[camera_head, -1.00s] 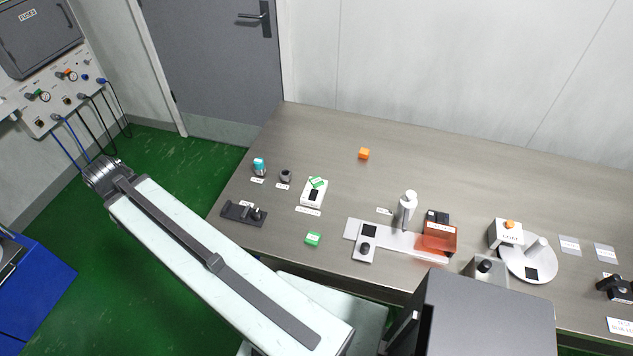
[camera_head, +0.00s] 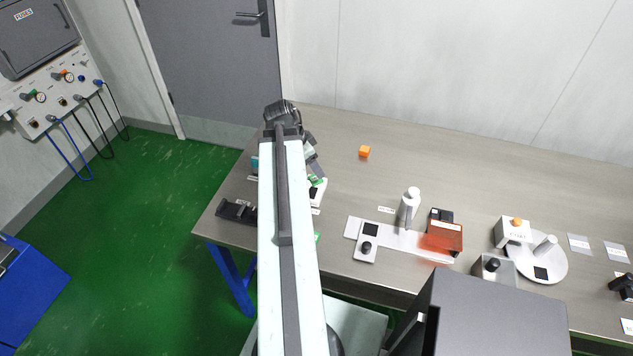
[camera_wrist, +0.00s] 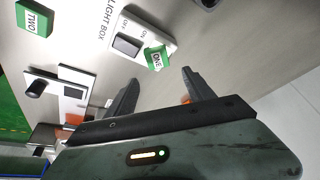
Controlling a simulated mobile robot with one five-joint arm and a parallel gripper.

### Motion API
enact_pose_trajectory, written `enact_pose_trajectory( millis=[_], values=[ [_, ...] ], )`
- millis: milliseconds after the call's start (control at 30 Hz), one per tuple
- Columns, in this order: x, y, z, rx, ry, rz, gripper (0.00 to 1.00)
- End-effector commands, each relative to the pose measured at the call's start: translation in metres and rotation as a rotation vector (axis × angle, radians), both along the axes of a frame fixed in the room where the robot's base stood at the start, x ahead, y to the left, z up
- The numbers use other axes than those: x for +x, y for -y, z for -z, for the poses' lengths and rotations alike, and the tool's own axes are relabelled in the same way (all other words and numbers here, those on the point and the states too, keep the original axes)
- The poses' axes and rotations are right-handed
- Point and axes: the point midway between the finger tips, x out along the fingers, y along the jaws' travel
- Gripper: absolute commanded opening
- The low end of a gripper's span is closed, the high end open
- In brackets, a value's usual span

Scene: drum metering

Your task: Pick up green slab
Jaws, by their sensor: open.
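A green slab marked ONE (camera_wrist: 157,58) lies tilted across one end of the white light box (camera_wrist: 143,24). In the head view this slab (camera_head: 317,181) shows just beyond my forearm, close to my gripper (camera_head: 313,160). In the wrist view my gripper (camera_wrist: 160,77) is open and empty, its two fingertips a little short of the slab and on either side of it. A second green slab marked TWO (camera_wrist: 33,18) lies apart on the table. In the head view, my arm hides most of slab TWO (camera_head: 317,238).
An orange cube (camera_head: 364,151) lies farther back on the table (camera_head: 450,165). The table's back middle is clear.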

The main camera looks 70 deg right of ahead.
Motion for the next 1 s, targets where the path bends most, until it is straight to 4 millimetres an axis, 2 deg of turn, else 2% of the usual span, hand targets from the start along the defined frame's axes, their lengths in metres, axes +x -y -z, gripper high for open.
enact_pose_trajectory(
  millis=[33,167,500,733,767,967,1000],
  values=[
    [-0.001,0.001,0.007,0.0,0.0,0.0,0.62],
    [-0.001,0.001,0.007,0.0,0.0,-0.001,0.62],
    [-0.011,0.012,0.056,0.001,0.001,0.0,0.62],
    [-0.012,0.012,0.053,0.001,0.0,-0.002,0.62],
    [-0.012,0.012,0.053,0.001,0.0,-0.001,0.56],
    [-0.012,0.012,0.053,0.001,0.0,-0.001,0.01],
    [-0.012,0.012,0.053,0.001,0.0,-0.001,0.0]
  ],
)
